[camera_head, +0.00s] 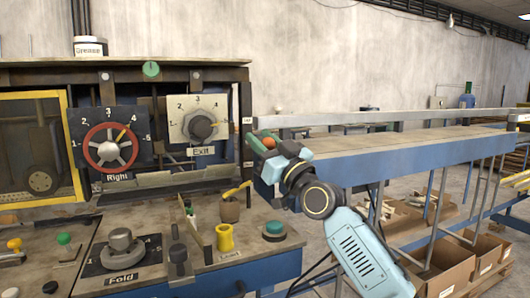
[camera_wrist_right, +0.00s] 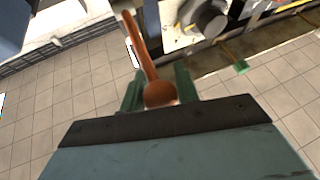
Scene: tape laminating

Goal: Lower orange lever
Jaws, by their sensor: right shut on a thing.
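The orange lever (camera_wrist_right: 148,52) shows in the right wrist view as a long orange-brown rod ending in a round knob. Its knob sits between the green fingers of my right gripper (camera_wrist_right: 160,90), which is shut on it. In the head view, the orange knob (camera_head: 268,143) shows at the right end of the machine, with my right gripper (camera_head: 262,146) around it. The lever's rod is mostly hidden there by the gripper. My left gripper is in neither view.
The machine's panel has a red-ringed Right dial (camera_head: 108,146) and an Exit dial (camera_head: 201,124). A Fold knob (camera_head: 122,248), a yellow lever (camera_head: 236,189) and a yellow cup-like part (camera_head: 225,238) stand on the bench. A long blue conveyor (camera_head: 400,146) extends right, with cardboard boxes (camera_head: 445,265) below.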

